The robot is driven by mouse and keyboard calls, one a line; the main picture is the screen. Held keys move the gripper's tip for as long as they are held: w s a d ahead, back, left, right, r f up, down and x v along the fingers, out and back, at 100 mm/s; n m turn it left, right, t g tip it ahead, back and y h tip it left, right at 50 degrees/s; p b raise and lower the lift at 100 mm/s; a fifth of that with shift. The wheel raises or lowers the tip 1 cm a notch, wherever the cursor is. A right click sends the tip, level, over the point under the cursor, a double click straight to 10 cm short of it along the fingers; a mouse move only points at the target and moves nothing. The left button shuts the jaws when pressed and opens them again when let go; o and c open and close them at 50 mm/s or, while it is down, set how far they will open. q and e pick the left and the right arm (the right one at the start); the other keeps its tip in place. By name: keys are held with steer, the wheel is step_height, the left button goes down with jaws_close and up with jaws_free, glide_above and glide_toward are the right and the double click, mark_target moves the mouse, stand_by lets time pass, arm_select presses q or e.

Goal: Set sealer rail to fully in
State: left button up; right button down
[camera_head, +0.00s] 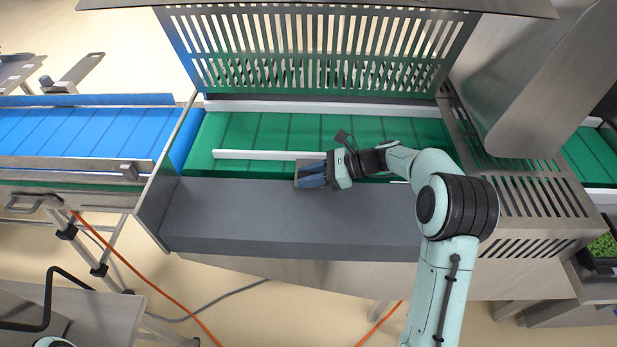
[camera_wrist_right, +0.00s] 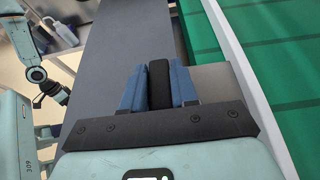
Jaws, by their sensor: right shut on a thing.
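The sealer's near white guide rail (camera_head: 255,154) runs lengthwise over the green belt (camera_head: 235,132), and it also shows in the right wrist view (camera_wrist_right: 234,62). A grey bracket (camera_wrist_right: 213,80) sits beside the rail. My right gripper (camera_head: 313,176) is over the dark grey front ledge by the rail. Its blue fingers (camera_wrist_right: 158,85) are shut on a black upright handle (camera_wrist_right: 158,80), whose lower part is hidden. An arm at the left of the right wrist view ends in a dark hand, my left gripper (camera_wrist_right: 52,94); its fingers are too small to read.
A second white rail (camera_head: 320,107) lies along the belt's far side. The slotted guard (camera_head: 320,45) stands raised behind. The grey ledge (camera_head: 270,225) is clear. A blue conveyor (camera_head: 80,130) adjoins at left; a slotted metal housing (camera_head: 540,205) stands at right.

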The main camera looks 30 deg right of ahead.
steer(key=shift+w+d+r, duration=0.1)
steer(key=shift+w+d, duration=0.25)
steer(key=shift+s+a+r, duration=0.1)
steer(key=shift+s+a, duration=0.05)
steer(key=shift+s, duration=0.05)
steer(key=c, duration=1)
jaws_free()
steer(key=shift+o, duration=0.2)
steer(key=shift+w+f, duration=0.15)
steer(key=shift+f, duration=0.05)
steer(key=v, duration=1.3)
steer(key=shift+r, duration=0.1)
